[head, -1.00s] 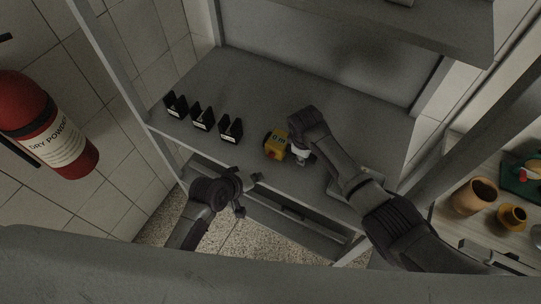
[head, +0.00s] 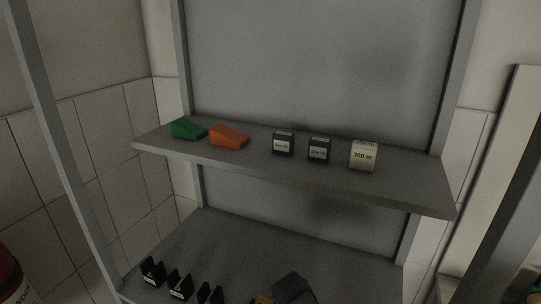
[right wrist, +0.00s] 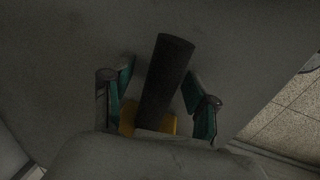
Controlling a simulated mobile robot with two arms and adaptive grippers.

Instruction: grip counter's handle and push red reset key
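The counter shows in the right wrist view as a dark cylindrical handle (right wrist: 165,82) rising from a yellow body (right wrist: 127,118). My right gripper (right wrist: 158,85) is open, with its teal-padded fingers on either side of the handle and small gaps left. In the head view only a sliver of the yellow counter (head: 263,299) shows at the bottom edge, beside a dark part of my right arm. The red reset key cannot be made out in either view. My left gripper is out of view.
The upper shelf (head: 300,178) holds a green wedge (head: 187,129), an orange wedge (head: 229,137), two black labelled boxes (head: 283,143) and a pale box (head: 363,156) reading 300 m. Several black holders (head: 180,284) stand on the lower shelf. A fire extinguisher (head: 8,280) is at the left edge.

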